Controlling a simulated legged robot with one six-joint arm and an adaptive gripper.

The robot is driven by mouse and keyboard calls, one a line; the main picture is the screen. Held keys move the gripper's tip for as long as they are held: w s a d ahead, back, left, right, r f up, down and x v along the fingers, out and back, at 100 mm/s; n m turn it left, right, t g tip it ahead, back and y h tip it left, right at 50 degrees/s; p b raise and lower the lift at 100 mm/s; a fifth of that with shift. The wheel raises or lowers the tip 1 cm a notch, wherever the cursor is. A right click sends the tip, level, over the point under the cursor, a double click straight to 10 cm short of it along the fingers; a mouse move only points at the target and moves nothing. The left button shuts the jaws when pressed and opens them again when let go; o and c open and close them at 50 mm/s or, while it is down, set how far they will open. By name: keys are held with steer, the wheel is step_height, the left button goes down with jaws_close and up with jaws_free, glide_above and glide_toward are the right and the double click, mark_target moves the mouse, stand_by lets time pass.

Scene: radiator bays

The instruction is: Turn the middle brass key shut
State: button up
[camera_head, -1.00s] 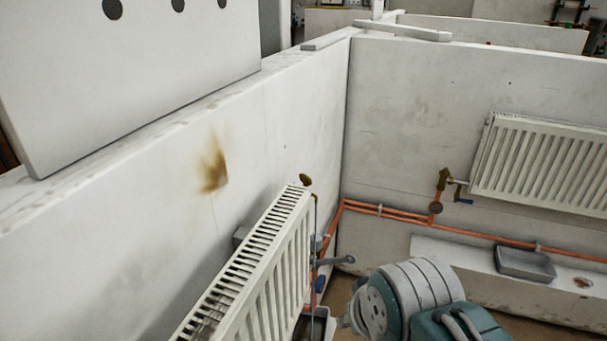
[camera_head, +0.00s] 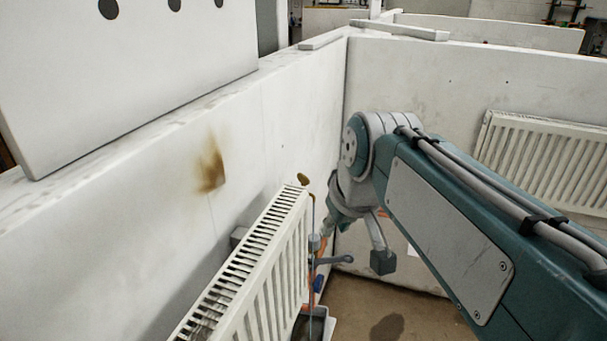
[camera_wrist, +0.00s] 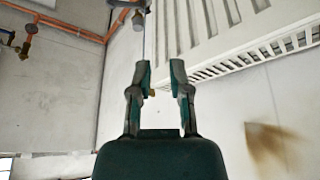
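A small brass key (camera_head: 304,179) stands at the top end corner of the near radiator (camera_head: 275,235), above a thin upright pipe. In the wrist view a small brass piece (camera_wrist: 152,93) shows between the fingers, close to the left one; it seems to be this key. My gripper (camera_wrist: 160,72) is open, its two fingers apart with nothing held. Whether a finger touches the brass is unclear. In the head view my gripper is small and partly hidden beyond the wrist, right of the radiator end. Another brass fitting (camera_wrist: 23,48) shows at far left in the wrist view.
A grey lever (camera_head: 335,260) and a blue handle (camera_head: 319,284) sit at the radiator's end, above a tray (camera_head: 325,325). White walls close in left and behind. A second radiator (camera_head: 545,160) hangs at right. Copper pipes (camera_wrist: 70,28) run along the wall.

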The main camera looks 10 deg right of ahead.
steer(key=w+r+n, duration=0.1)
steer(key=w+r, duration=0.3)
steer(key=w, duration=0.4)
steer(key=n+g+y, duration=0.1)
steer(key=n, duration=0.1)
glide_toward(303, 175)
steer(key=x, duration=0.9)
steer(key=shift+f, duration=0.3)
jaws_close()
